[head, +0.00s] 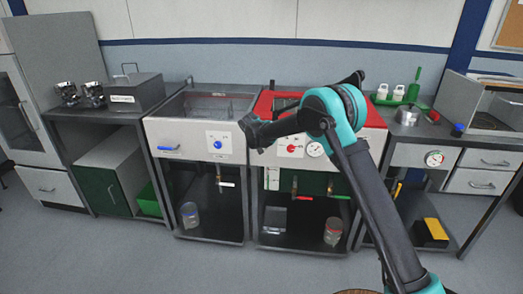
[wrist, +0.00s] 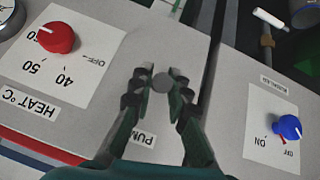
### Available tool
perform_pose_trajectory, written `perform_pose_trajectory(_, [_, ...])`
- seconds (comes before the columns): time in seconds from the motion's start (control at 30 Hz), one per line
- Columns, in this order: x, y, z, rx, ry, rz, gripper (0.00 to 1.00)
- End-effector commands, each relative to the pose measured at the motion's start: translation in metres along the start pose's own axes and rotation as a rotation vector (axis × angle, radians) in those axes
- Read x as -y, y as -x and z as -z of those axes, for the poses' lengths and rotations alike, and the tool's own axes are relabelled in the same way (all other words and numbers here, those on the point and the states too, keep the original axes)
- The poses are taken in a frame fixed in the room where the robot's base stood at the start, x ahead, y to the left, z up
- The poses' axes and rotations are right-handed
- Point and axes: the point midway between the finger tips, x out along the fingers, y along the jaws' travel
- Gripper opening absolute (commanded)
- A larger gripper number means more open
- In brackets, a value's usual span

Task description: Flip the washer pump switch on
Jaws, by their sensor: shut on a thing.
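The pump switch shows in the wrist view as a small round grey tip (wrist: 161,83) on a light grey panel. My gripper (wrist: 160,80) is shut on it, with one fingertip on each side. Part of a label reading "PUM" (wrist: 143,138) shows beside the fingers; the rest is hidden, and I see no on or off marks for this switch. In the head view my gripper (head: 250,130) is at the front of the red-topped washer (head: 374,114), at its left edge, and my arm hides the switch.
A red heat knob (wrist: 57,38) sits on one side of my fingers and a blue ON/OFF knob (wrist: 287,127) on the other. The blue knob is on the neighbouring unit (head: 185,128). Valves with coloured handles hang below. The floor in front is clear.

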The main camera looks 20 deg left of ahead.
Motion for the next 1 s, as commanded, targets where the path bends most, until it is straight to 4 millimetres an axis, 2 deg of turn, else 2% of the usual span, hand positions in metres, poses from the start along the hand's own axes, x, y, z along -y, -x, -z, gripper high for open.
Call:
perform_pose_trajectory(0.4, [-0.0016, 0.0047, 0.0110, 0.202, 0.021, 0.035, 0.00])
perform_pose_trajectory(1.0, [-0.0019, 0.0048, 0.0127, 0.235, 0.025, 0.040, 0.00])
